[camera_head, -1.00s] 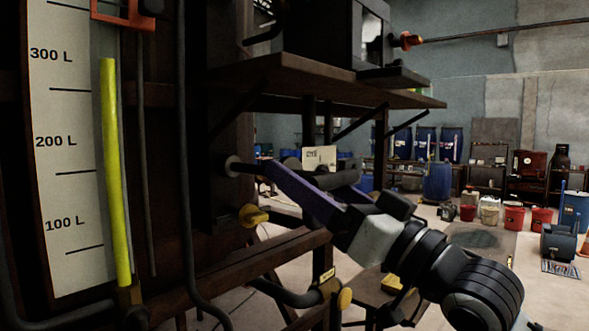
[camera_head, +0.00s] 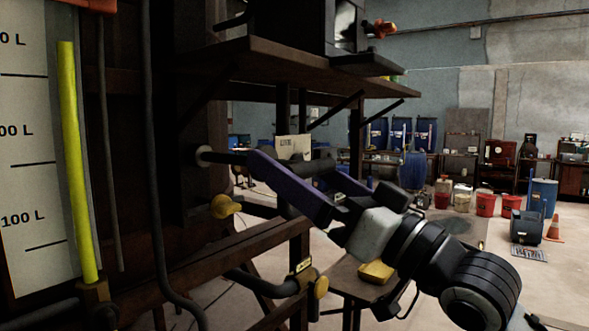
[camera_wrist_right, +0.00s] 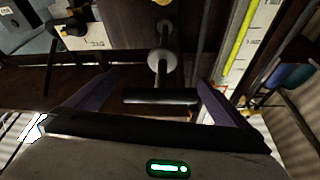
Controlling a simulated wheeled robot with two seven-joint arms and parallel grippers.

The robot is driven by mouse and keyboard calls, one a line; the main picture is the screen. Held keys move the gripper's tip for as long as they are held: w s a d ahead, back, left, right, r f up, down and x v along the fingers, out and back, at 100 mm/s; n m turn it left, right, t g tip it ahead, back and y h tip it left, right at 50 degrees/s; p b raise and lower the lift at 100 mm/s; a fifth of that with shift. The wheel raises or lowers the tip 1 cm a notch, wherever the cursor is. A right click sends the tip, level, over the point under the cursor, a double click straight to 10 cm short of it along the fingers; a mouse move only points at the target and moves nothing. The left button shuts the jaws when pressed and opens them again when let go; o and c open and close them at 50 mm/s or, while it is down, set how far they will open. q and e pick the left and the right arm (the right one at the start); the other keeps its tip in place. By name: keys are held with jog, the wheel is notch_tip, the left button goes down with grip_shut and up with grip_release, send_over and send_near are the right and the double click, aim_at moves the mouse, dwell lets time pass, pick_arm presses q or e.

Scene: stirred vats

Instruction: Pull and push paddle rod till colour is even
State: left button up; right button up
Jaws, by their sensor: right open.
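The paddle rod (camera_head: 226,157) is a dark bar that comes out of a round collar in the dark vat wall. In the right wrist view its crossbar handle (camera_wrist_right: 160,97) lies between the two fingers, with gaps on both sides. My right gripper (camera_head: 290,168) has long purple fingers pointing at the wall and is open around the handle. It also shows in the right wrist view (camera_wrist_right: 158,92). A tall sight gauge (camera_head: 72,160) with litre marks holds a yellow-green column. The paddle and the vat's inside are hidden. My left gripper is not in view.
A wooden shelf (camera_head: 290,72) juts out above my right arm. A yellow-handled valve (camera_head: 226,206) and a wooden rail (camera_head: 240,245) lie below it. Blue drums (camera_head: 400,135) and red buckets (camera_head: 486,204) stand far back right.

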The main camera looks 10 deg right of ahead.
jog(key=b+v, duration=0.2)
jog(key=v, duration=0.6)
jog(key=shift+s+d, duration=0.2)
jog(key=shift+d, duration=0.1)
